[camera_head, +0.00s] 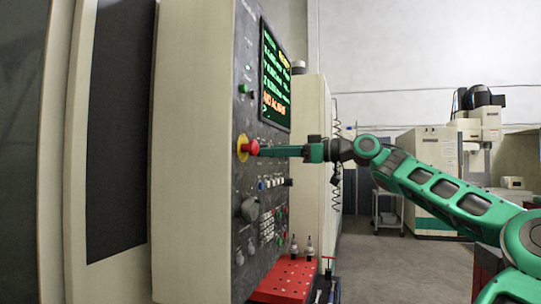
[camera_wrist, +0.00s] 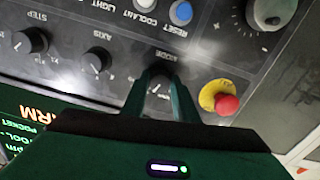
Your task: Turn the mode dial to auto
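The mode dial (camera_wrist: 158,88), a dark round knob under an upside-down MODE label, shows between the fingers of my gripper (camera_wrist: 163,80) in the wrist view. The fingers stand apart, one on each side of the dial. Whether they touch it is not clear. Its pointer setting and the AUTO mark cannot be read. In the head view my gripper (camera_head: 268,151) reaches left to the control panel (camera_head: 246,75), close beside the red stop button, and the mode dial cannot be made out there.
The red stop button (camera_wrist: 228,104) on its yellow collar lies just right of the right finger. The axis dial (camera_wrist: 96,60) and step dial (camera_wrist: 26,42) are to the left. A blue reset button (camera_wrist: 181,12) is above. A red tool tray (camera_head: 288,279) sits below the panel.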

